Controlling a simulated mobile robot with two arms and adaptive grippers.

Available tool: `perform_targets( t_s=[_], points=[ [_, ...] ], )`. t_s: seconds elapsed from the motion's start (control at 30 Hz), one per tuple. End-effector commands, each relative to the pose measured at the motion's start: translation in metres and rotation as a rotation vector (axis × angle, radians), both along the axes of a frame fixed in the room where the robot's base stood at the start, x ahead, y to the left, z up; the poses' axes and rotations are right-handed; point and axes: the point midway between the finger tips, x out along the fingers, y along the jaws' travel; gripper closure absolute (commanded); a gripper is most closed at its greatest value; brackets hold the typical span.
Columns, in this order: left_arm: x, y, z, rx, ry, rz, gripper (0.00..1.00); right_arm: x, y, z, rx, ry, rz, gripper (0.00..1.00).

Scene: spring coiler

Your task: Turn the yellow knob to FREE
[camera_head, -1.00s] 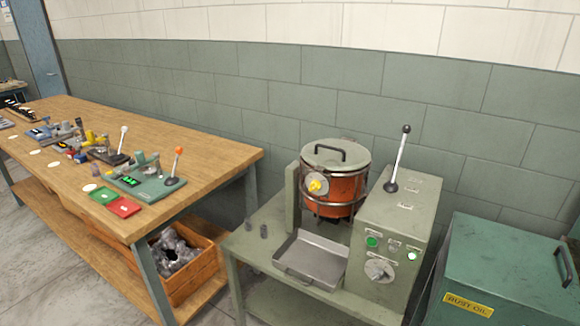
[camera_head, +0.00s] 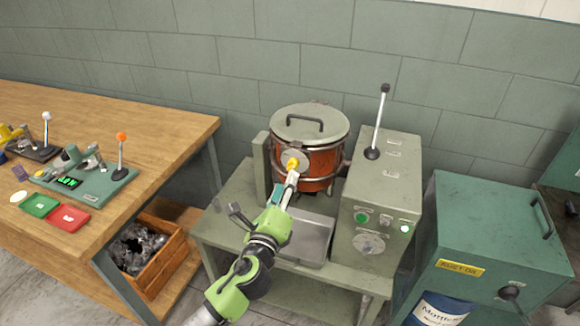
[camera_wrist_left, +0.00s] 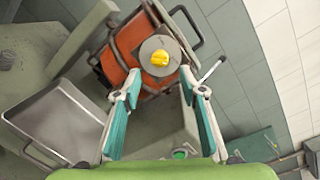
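The yellow knob (camera_head: 292,163) sits on a round grey plate on the front of the orange drum (camera_head: 321,166). In the left wrist view the knob (camera_wrist_left: 160,58) shows whole, at the middle of its grey disc. My left gripper (camera_head: 292,178) is in front of the knob in the head view. In the left wrist view its two fingers (camera_wrist_left: 162,76) are spread apart, with nothing between them. The knob appears just beyond the fingertips, and I cannot tell whether they touch the plate. No FREE label is readable. My right gripper is not in view.
A grey tray (camera_head: 311,239) lies below the drum on the green stand. A control box (camera_head: 378,200) with a tall black-knobbed lever (camera_head: 378,125) stands to the right. A wooden workbench (camera_head: 165,135) is on the left, and a green oil bin (camera_head: 500,215) is at the right.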

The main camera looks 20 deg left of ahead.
Motion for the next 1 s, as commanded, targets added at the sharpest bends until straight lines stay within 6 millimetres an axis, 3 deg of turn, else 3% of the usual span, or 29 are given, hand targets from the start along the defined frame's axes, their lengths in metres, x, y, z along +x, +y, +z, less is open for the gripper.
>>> perform_targets(
  t_s=[0.1, 0.33, 0.5, 0.8, 0.83, 0.97, 1.0],
  points=[
    [0.024, 0.002, 0.002, 0.000, -0.001, 0.002, 0.62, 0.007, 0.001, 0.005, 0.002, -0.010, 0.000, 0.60],
    [0.056, 0.004, 0.000, -0.001, 0.000, 0.000, 0.62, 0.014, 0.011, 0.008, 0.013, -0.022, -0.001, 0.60],
    [0.067, 0.005, 0.000, -0.002, 0.002, 0.001, 0.62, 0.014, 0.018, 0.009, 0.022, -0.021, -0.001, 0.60],
    [0.069, 0.005, -0.001, -0.002, 0.001, 0.000, 0.62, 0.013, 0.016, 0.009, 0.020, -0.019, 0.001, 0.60],
    [0.069, 0.005, -0.001, -0.002, 0.001, 0.000, 0.65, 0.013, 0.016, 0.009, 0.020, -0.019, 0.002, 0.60],
    [0.069, 0.005, -0.001, -0.002, 0.001, 0.000, 0.98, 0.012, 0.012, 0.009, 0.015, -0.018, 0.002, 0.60],
    [0.069, 0.005, -0.001, -0.002, 0.001, 0.000, 1.00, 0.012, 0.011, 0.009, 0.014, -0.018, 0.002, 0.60]
  ],
)
